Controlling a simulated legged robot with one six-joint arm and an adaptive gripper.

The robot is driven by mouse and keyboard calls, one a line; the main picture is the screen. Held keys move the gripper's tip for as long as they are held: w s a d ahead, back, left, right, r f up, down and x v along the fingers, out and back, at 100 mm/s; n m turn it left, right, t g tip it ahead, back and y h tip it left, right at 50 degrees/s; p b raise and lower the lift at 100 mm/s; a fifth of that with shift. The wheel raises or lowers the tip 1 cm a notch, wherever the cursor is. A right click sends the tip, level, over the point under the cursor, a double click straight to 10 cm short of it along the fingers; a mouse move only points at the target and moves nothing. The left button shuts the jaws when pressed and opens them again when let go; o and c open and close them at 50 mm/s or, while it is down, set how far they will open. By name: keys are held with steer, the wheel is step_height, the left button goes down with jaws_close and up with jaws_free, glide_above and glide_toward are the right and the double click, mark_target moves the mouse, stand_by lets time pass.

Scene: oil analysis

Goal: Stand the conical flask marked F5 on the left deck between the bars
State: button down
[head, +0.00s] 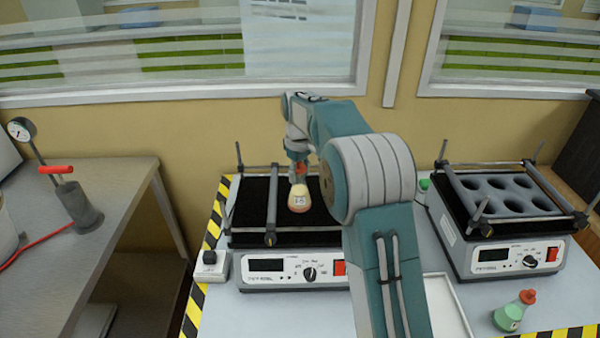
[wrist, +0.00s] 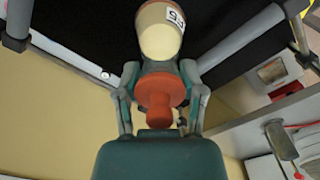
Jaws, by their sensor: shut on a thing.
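The conical flask (head: 299,198) has pale yellow contents, a red-orange stopper and a white label whose marking I cannot read surely; it also shows in the wrist view (wrist: 160,36). My gripper (head: 299,172) is shut on it near the stopper, with a finger on each side in the wrist view (wrist: 158,92). The flask is upright over the black left deck (head: 252,190), right of one grey bar (head: 272,205). The wrist view shows a bar on each side of it. I cannot tell whether its base touches the deck. My arm hides the deck's right part.
A second shaker (head: 505,258) with a holed black top stands at the right. A green flask (head: 508,316) with a red stopper stands in front of it. Upright posts rise at the deck corners. A white tray (head: 447,300) lies right of my arm. A gauge pump (head: 76,203) stands far left.

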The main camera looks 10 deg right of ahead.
steer(key=shift+a, duration=0.5)
steer(key=shift+c, duration=1)
jaws_free()
steer(key=shift+d, duration=0.65)
steer(key=shift+a+r, duration=0.2)
steer(key=shift+a, duration=0.15)
step_height(320, 180, up, 10)
steer(key=shift+d+r, duration=0.15)
steer(key=shift+r, duration=0.1)
steer(key=shift+s+r, duration=0.15)
steer(key=shift+r, duration=0.6)
steer(key=s+r+m+t, duration=0.1)
steer(key=s+r+m, duration=0.15)
steer(key=s, duration=0.65)
steer(key=s+r+m+t, duration=0.15)
steer(key=s+r, duration=0.25)
steer(key=s, duration=0.5)
steer(key=s+f+m+t, duration=0.1)
steer(key=s+f, duration=0.3)
steer(key=s, duration=0.5)
steer(key=s+f+m+t, duration=0.1)
steer(key=s+f, duration=0.4)
steer(key=s, duration=0.5)
steer(key=shift+m+t, duration=0.4)
steer(key=shift+t, duration=0.15)
